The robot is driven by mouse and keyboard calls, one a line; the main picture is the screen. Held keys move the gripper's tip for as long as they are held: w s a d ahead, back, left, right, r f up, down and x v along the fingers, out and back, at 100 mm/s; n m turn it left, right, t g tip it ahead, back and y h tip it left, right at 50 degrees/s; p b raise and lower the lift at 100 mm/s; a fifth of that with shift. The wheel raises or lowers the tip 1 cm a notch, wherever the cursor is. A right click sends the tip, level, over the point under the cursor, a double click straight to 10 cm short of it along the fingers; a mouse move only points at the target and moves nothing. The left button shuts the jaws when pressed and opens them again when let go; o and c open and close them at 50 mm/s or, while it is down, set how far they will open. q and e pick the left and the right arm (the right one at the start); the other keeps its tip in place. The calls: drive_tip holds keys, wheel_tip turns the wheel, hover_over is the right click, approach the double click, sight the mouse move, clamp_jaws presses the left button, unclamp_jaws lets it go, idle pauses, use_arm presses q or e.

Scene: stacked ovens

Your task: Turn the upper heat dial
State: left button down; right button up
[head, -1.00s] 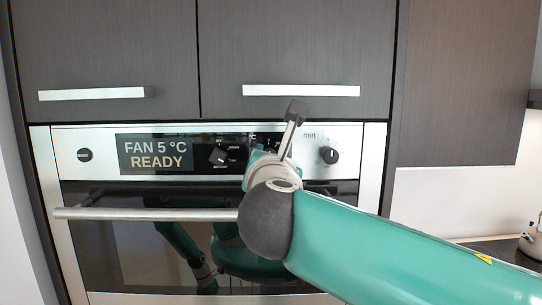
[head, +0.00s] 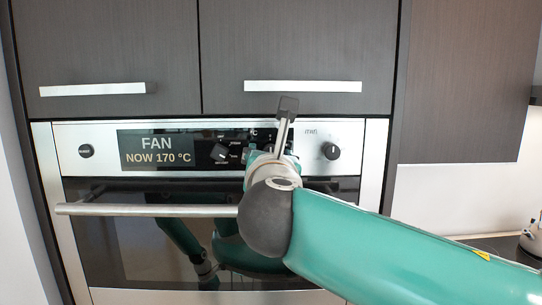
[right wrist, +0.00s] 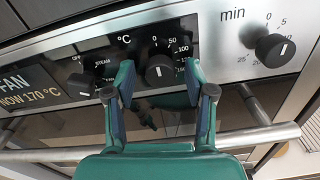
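The heat dial (right wrist: 160,71), a black knob with a white line under the °C mark, shows in the right wrist view. Its line points roughly up in that picture. My right gripper (right wrist: 160,76) is open, with one finger on each side of this dial and a visible gap to each. In the head view my right wrist hides the heat dial and most of my right gripper (head: 262,150). The oven display (head: 157,150) reads "FAN" and "NOW 170 °C". My left gripper is not in view.
The mode dial (head: 220,153) is left of the heat dial, and the minute timer dial (head: 330,151) is right of it. A long oven door handle (head: 145,210) runs below the panel. Cupboards with metal handles (head: 302,87) hang above. A kettle (head: 532,236) stands at far right.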

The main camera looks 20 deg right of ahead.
drive_tip(key=shift+s+r, duration=0.15)
drive_tip(key=shift+s+a, duration=0.2)
drive_tip(key=shift+s, duration=0.3)
drive_tip(key=v, duration=1)
drive_tip(key=shift+s, duration=0.4)
